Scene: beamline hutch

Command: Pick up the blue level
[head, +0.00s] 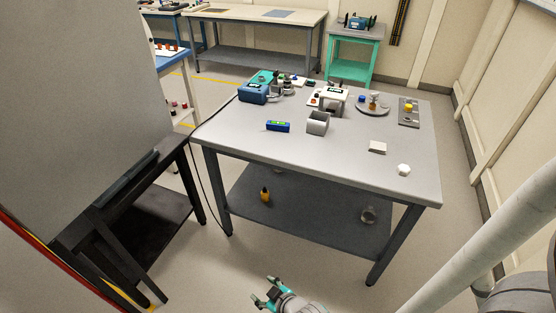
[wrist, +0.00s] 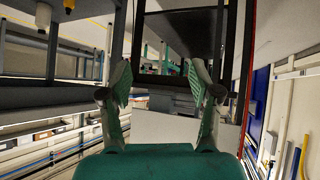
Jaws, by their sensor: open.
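The blue level (head: 278,126) is a small blue bar with a yellow-green patch on it. It lies on the grey table (head: 237,137), towards its left front side, in the head view. My gripper (head: 262,292) shows at the bottom of the head view, in front of the table and lower than its top, well apart from the level. In the wrist view my gripper (wrist: 160,85) has its two fingers spread wide with nothing between them. I cannot make out the level in the wrist view.
A grey open box (head: 318,123) stands just right of the level. A blue-green device (head: 256,92) stands behind it. A white block (head: 377,147) and a white hexagonal piece (head: 404,169) lie further right. A lower shelf (head: 310,215) holds a yellow bottle (head: 265,194). A dark stand (head: 130,195) is at left.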

